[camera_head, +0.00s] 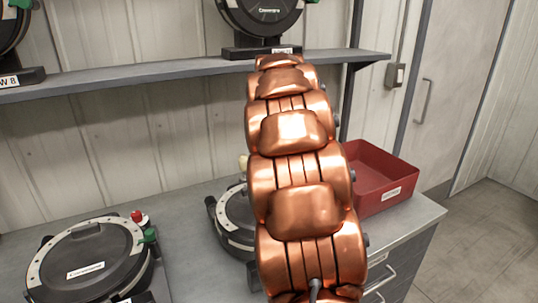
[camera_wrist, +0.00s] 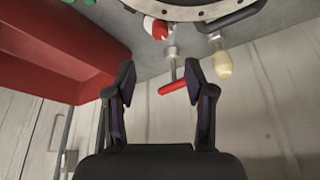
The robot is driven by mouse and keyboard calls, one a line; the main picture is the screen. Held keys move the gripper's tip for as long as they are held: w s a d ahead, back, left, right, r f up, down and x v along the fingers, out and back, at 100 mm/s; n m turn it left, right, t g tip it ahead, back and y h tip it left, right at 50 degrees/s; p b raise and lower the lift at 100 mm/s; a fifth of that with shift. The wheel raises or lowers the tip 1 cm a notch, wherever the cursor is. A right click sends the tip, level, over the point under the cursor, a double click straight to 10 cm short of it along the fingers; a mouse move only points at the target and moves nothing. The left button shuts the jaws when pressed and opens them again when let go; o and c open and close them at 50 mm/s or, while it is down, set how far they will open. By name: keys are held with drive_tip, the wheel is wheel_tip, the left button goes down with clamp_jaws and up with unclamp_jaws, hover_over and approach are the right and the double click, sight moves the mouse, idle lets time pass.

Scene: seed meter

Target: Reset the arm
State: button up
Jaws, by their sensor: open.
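My gripper (camera_wrist: 160,78) shows in the wrist view with its two dark fingers spread apart. Nothing is clasped between them. A red-handled part (camera_wrist: 172,87) on a metal stem appears in the gap near the right finger; I cannot tell how far beyond the fingers it is. My copper-coloured arm (camera_head: 300,160) rises through the middle of the head view, and its gripper end is not visible there. A round seed meter (camera_head: 232,215) on the bench is partly hidden behind the arm. Its rim (camera_wrist: 185,10) appears at the top of the wrist view.
A red bin (camera_head: 375,175) stands right of the arm on the grey bench; it also shows in the wrist view (camera_wrist: 50,55). Another seed meter (camera_head: 90,262) sits at the front left. A shelf (camera_head: 150,75) holding more meters runs behind. Open floor lies at the right.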

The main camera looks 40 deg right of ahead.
drive_tip(key=s+a, duration=0.1)
drive_tip(key=a, duration=0.3)
drive_tip(key=s+a+f+n+y, duration=0.1)
drive_tip(key=a, duration=0.3)
drive_tip(key=s+a+n, duration=0.1)
drive_tip(key=a, duration=0.4)
drive_tip(key=shift+a+f+g+y, duration=0.1)
drive_tip(key=shift+f+g+y, duration=0.15)
drive_tip(key=shift+g+y, duration=0.05)
drive_tip(key=s+a+f+n+g+y, duration=0.1)
drive_tip(key=s+a+f+n, duration=0.15)
drive_tip(key=s+a, duration=0.6)
drive_tip(key=s+a+f+n+g+y, duration=0.1)
drive_tip(key=s+a+f+n, duration=0.3)
drive_tip(key=a, duration=0.7)
drive_tip(key=s+a+f+n+g, duration=0.1)
drive_tip(key=s+a, duration=0.5)
drive_tip(key=s, duration=0.7)
wheel_tip(320, 180, down, 2)
drive_tip(key=shift+s+a+f+n+g, duration=0.1)
drive_tip(key=shift+s+a+n+g, duration=0.1)
drive_tip(key=shift+n+g, duration=0.25)
